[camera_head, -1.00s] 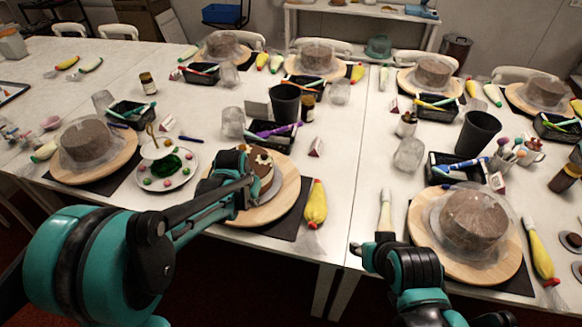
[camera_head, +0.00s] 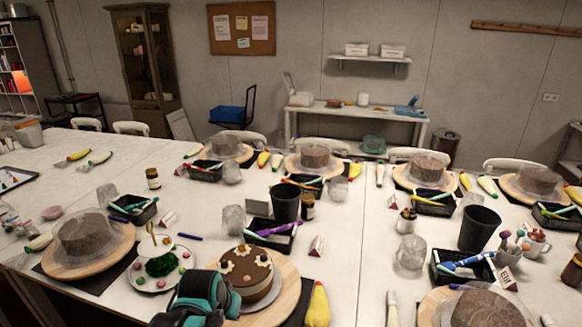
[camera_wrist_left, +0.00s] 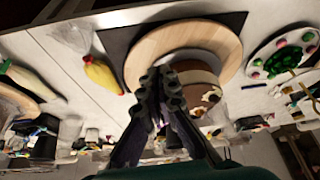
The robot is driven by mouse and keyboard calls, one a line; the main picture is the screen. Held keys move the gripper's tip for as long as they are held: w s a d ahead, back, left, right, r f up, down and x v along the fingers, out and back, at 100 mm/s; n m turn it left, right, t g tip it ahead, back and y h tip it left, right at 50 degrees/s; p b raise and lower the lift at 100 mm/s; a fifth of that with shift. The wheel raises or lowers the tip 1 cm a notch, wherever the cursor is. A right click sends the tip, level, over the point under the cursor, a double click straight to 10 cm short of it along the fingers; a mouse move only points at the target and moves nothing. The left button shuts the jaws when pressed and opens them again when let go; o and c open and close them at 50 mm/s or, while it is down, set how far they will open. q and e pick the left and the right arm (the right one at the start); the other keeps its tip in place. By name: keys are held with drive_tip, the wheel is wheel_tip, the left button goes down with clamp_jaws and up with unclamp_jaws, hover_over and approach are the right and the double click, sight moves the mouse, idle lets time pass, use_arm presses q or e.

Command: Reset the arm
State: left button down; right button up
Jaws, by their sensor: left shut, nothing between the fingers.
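My left gripper (camera_head: 205,298) is at the bottom of the head view, at the near left side of the decorated chocolate cake (camera_head: 246,272). In the left wrist view its two dark ribbed fingers (camera_wrist_left: 160,78) are together with nothing between them. The cake also shows in the wrist view (camera_wrist_left: 205,88), partly hidden behind the fingers. It sits on a round wooden turntable (camera_head: 288,285), whose pale board also shows in the wrist view (camera_wrist_left: 185,38). My right gripper is in neither view.
A plate of colored balls (camera_head: 160,268) and a wrapped plain cake (camera_head: 85,238) stand to the left. A yellow piping bag (camera_head: 318,305) lies to the right. Black cups (camera_head: 286,202), pen trays (camera_head: 270,238) and jars crowd the table behind the cake. Another wrapped cake (camera_head: 487,310) is at the near right.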

use_arm(q)
drive_tip(key=s+a+r+n+t, duration=0.1)
drive_tip(key=s+a+t, duration=0.1)
drive_tip(key=s, duration=1)
drive_tip(key=shift+s+a+r+n+y, duration=0.3)
drive_tip(key=shift+s+a+r+n, duration=0.1)
drive_tip(key=shift+a, duration=0.2)
